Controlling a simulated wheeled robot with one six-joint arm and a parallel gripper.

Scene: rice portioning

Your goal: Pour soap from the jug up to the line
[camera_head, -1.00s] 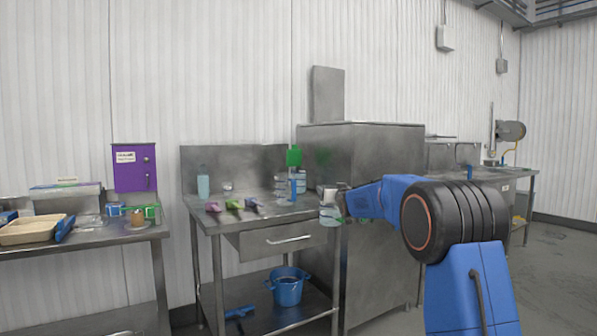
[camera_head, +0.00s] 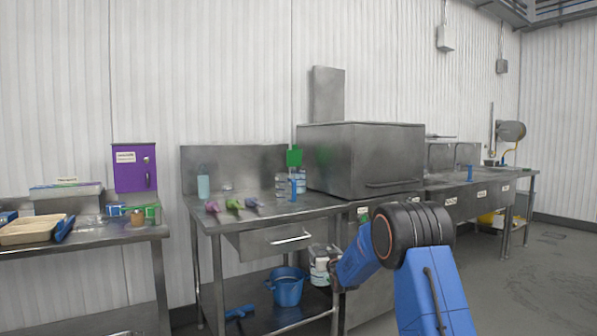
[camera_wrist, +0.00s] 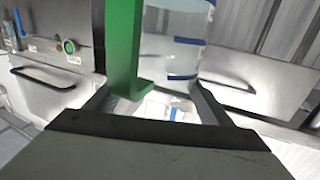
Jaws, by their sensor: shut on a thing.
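In the wrist view my gripper (camera_wrist: 150,97) is shut on a clear jug (camera_wrist: 180,45) with blue bands and a green upright handle (camera_wrist: 124,45). In the head view my gripper (camera_head: 331,275) is low, in front of the steel table's right end, with the pale jug (camera_head: 319,264) at its tip. A blue bucket (camera_head: 287,289) stands on the table's lower shelf, just left of the jug. The jug's contents and any fill line cannot be made out.
The steel table (camera_head: 270,215) holds colored cloths or tools (camera_head: 232,204), a pale blue bottle (camera_head: 203,187) and clear containers (camera_head: 281,184). A blue tool (camera_head: 239,311) lies on the lower shelf. A large steel unit (camera_head: 370,160) stands at right.

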